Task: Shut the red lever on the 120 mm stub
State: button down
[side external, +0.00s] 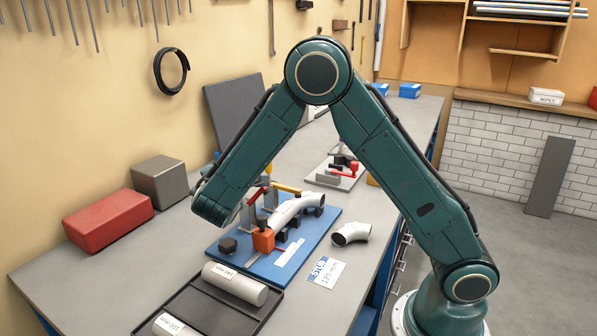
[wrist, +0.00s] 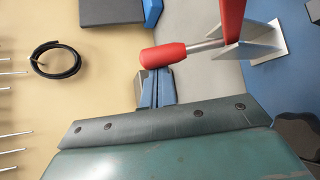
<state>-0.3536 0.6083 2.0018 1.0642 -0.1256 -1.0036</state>
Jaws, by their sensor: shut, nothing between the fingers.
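In the wrist view a red lever (wrist: 232,15) runs down from the top edge beside a metal bracket. A red rounded grip (wrist: 163,55) on a silver rod sits in front of it. My gripper (wrist: 156,82) is shut and empty, its narrow fingers just below the red grip; I cannot tell whether they touch. In the side view red lever parts (side external: 262,181) show beside my forearm, above a blue board (side external: 322,228) carrying a curved silver pipe (side external: 298,208) and an orange block (side external: 263,240). My forearm hides the gripper there. The card reading "STUB 120 mm" (side external: 326,272) lies at the board's front right.
A second fixture with a red lever (side external: 345,170) stands farther back. A loose pipe elbow (side external: 351,234) lies right of the board. A dark tray (side external: 190,296) with labelled cylinders is in front. Red (side external: 108,220) and grey (side external: 159,181) boxes stand by the wall.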

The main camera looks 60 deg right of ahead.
jog(key=shift+s+r+m+t, duration=0.2)
jog(key=shift+s+r+t, duration=0.05)
jog(key=shift+s, duration=0.6)
jog(key=shift+s+r+m+t, duration=0.2)
jog(key=shift+s+r+t, duration=0.05)
jog(key=shift+s, duration=0.65)
jog(key=s+a, duration=0.3)
jog(key=a, duration=0.5)
jog(key=shift+s+a, duration=0.35)
jog(key=shift+a, duration=0.05)
jog(key=shift+d+r, duration=0.1)
